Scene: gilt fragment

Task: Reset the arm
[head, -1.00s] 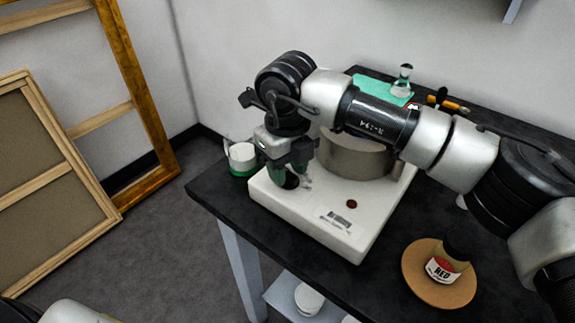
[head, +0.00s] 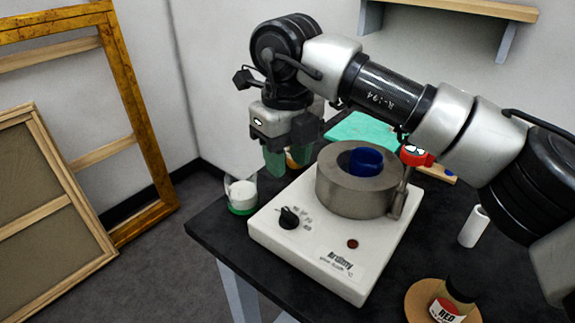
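My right arm reaches in from the right across the top of the view. Its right gripper (head: 288,160) points down above the back left of a white device (head: 325,255). My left gripper is outside the view.
A glass beaker with white contents (head: 241,193) stands left of the device at the table edge. A labelled RED jar (head: 447,305) stands on a round cork mat (head: 417,296). A white cylinder (head: 474,226) and a green cloth (head: 365,132) are also on the black table (head: 222,232). Wooden frames lean at left.

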